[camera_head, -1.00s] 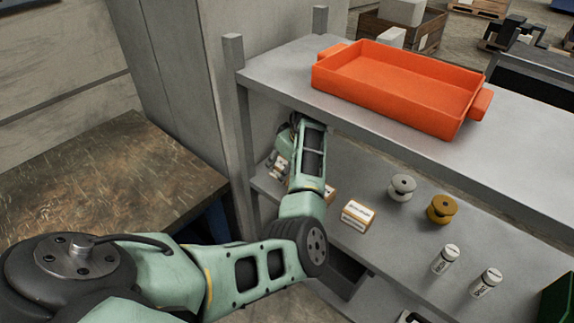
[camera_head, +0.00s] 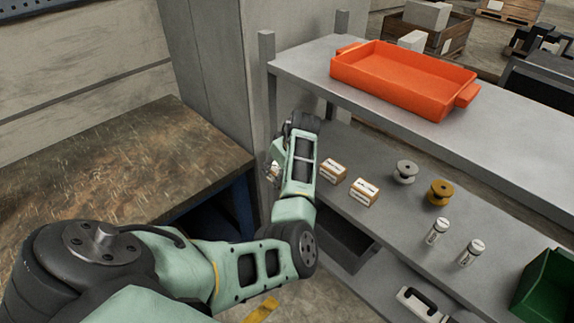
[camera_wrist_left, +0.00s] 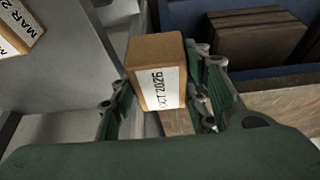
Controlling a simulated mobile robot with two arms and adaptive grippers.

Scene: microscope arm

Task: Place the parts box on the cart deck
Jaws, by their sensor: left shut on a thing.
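My left gripper (camera_wrist_left: 158,88) is shut on a small brown box (camera_wrist_left: 158,58) with a white label reading "OCT 2026". The box sits between the two fingers in the left wrist view. In the head view, the gripper (camera_head: 273,172) is mostly hidden behind my forearm, at the left end of the grey shelf unit. Two similar brown boxes, one nearer (camera_head: 364,192) and one farther (camera_head: 333,171), stand on the middle shelf (camera_head: 400,218). A worn brown-topped table (camera_head: 110,175) with blue legs is at left. I cannot tell which surface is the cart deck. My right gripper is out of view.
An orange tray (camera_head: 405,82) sits on the top shelf (camera_head: 310,62). Two spools, grey (camera_head: 405,171) and yellow (camera_head: 440,192), and two white cylinders stand on the middle shelf. A green bin (camera_head: 545,285) is at lower right. The visible tabletop is clear.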

